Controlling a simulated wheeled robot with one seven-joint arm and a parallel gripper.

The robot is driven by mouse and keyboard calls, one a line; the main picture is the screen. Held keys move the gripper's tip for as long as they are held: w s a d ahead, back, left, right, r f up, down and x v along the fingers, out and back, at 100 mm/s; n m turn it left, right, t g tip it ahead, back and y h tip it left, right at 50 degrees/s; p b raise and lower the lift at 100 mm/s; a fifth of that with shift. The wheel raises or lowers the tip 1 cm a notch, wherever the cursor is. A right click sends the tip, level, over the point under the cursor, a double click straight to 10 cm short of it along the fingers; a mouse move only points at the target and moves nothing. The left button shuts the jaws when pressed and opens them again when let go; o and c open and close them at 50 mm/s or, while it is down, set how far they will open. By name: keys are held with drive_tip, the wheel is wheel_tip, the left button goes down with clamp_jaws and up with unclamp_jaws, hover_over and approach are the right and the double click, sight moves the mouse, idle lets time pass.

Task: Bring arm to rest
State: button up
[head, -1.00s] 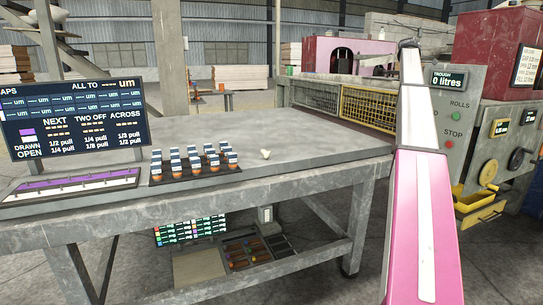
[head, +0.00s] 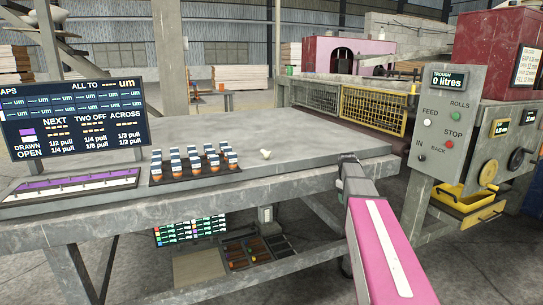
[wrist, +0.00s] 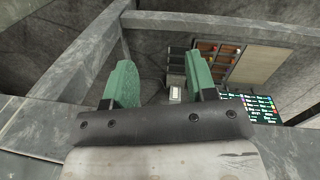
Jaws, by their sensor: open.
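My arm rises from the lower right of the head view, a pink link leading to a grey joint beside the front right corner of the workbench (head: 300,165). My gripper cannot be made out in the head view. In the wrist view my gripper (wrist: 160,62) shows two green fingers standing apart with nothing between them. It faces down past the bench's edge, over the lower shelf and floor.
On the bench are a screen (head: 75,120), a rack of small jars (head: 193,165) and a small white piece (head: 265,154). A control post (head: 446,125) and a yellow tray (head: 465,203) stand right. Trays (wrist: 215,62) and a colour chart (wrist: 248,106) lie below.

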drive_tip(key=s+a+f+m, duration=0.2)
drive_tip(key=s+a+f, duration=0.3)
drive_tip(key=s, duration=0.3)
drive_tip(key=s+a+f+m+y, duration=0.1)
drive_tip(key=s+a+f+m, duration=0.1)
drive_tip(key=s+a+f, duration=0.3)
drive_tip(key=s+a+f+m, duration=0.2)
drive_tip(key=s+a+f, duration=0.3)
drive_tip(key=s, duration=0.7)
drive_tip(key=shift+s+f+m, duration=0.3)
